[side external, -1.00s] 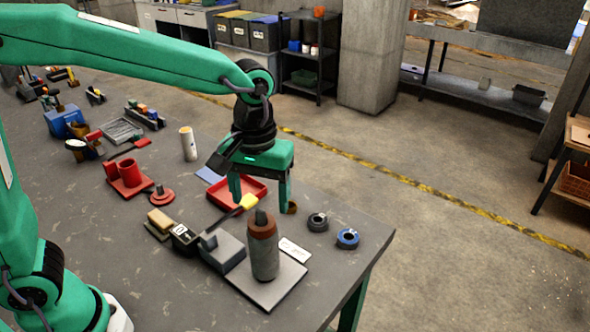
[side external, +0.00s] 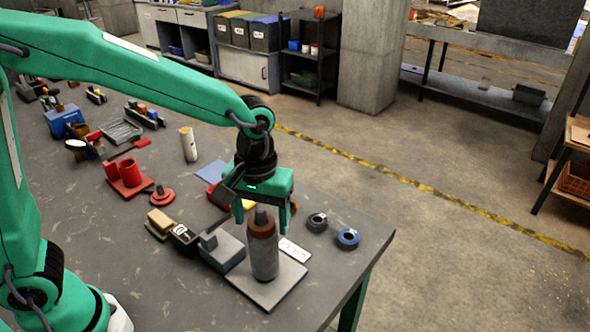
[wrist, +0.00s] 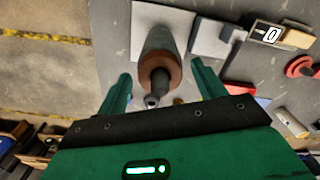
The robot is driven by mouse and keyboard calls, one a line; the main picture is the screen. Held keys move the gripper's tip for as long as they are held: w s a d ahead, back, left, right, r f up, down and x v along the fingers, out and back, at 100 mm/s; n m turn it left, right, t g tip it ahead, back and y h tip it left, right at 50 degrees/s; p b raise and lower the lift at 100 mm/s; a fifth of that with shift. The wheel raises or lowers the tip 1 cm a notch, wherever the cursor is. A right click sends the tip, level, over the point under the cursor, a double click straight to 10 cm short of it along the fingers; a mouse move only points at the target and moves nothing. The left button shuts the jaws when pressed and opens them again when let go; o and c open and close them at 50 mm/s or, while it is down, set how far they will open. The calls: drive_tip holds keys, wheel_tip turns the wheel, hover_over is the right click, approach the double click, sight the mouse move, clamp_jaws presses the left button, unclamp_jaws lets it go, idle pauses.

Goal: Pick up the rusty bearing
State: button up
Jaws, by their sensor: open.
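A small brown ring-like piece (side external: 293,208), perhaps the rusty bearing, shows in the side view just beside my gripper's right finger, mostly hidden. A dark grey bearing (side external: 317,222) and a blue-rimmed bearing (side external: 348,238) lie flat to the right, near the table edge. My gripper (side external: 262,211) is open and empty, pointing down behind and above the grey bottle (side external: 264,258) with a rust-brown collar. In the wrist view the bottle (wrist: 165,45) appears between the spread fingers (wrist: 162,76). I cannot tell whether they touch it.
The bottle stands on a grey plate (side external: 285,286) beside a grey block (side external: 222,252). A white label card (side external: 294,250) lies behind it. The table's right corner has free room.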

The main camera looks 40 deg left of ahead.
drive_tip(key=c, duration=1.2)
drive_tip(key=shift+o, duration=0.2)
drive_tip(key=shift+r, duration=0.1)
drive_tip(key=shift+r, duration=4.95)
